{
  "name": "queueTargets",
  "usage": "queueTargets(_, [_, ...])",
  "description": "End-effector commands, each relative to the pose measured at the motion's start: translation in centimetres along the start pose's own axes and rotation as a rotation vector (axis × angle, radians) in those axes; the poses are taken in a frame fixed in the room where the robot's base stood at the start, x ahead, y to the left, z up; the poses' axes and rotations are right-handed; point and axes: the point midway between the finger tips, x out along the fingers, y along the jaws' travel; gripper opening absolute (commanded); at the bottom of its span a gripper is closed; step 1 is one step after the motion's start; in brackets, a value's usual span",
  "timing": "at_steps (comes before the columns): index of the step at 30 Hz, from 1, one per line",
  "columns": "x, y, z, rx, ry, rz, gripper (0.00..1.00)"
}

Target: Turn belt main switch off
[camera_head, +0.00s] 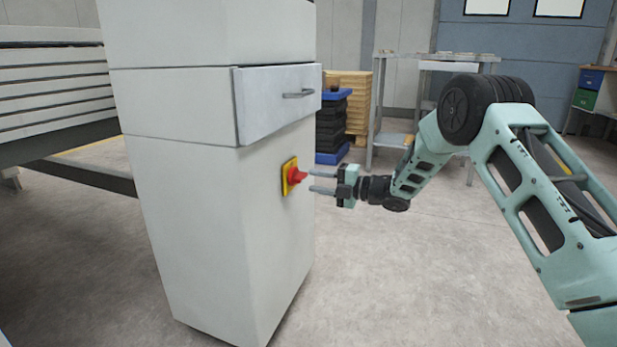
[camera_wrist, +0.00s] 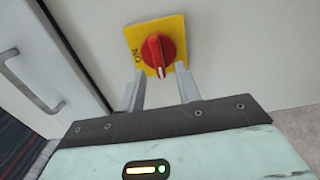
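The belt main switch is a red rotary knob (camera_head: 297,176) on a yellow plate (camera_head: 287,177), mounted on the side of a white cabinet (camera_head: 230,220). In the wrist view the red knob (camera_wrist: 158,50) sits on its yellow plate (camera_wrist: 141,32), which carries the letters "NO" as seen upside down or turned, beside the knob. My gripper (camera_head: 310,181) faces the switch from the right, its two fingers apart. In the wrist view my gripper's fingers (camera_wrist: 158,75) point at the knob, one on each side of its lower part. I cannot tell whether they touch it.
A drawer with a metal handle (camera_head: 298,94) is above the switch; the handle also shows in the wrist view (camera_wrist: 30,85). A conveyor frame (camera_head: 55,90) is at left. Blue and black crates (camera_head: 332,125) and a metal table (camera_head: 375,115) stand behind. Floor right of the cabinet is clear.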

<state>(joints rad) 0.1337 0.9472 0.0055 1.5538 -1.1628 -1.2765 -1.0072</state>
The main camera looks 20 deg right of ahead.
Motion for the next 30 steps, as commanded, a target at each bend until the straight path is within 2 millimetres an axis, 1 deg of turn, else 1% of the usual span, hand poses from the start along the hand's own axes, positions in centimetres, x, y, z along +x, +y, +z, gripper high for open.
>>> queueTargets(1, [-1.4,0.5,0.1,0.002,-0.004,-0.002,0.34])
queueTargets(9, [-7.8,0.4,0.1,0.002,-0.005,-0.002,0.34])
queueTargets(12, [-9.9,0.3,0.1,0.001,-0.005,-0.001,0.34])
queueTargets(15, [-11.5,0.3,0.1,0.002,-0.004,-0.001,0.34])
queueTargets(18, [-12.7,0.2,0.1,0.000,-0.004,-0.001,0.34])
queueTargets(21, [-13.4,0.1,0.1,0.000,-0.002,-0.001,0.34])
queueTargets(30, [-13.7,0.0,0.0,0.000,-0.002,0.000,0.34])
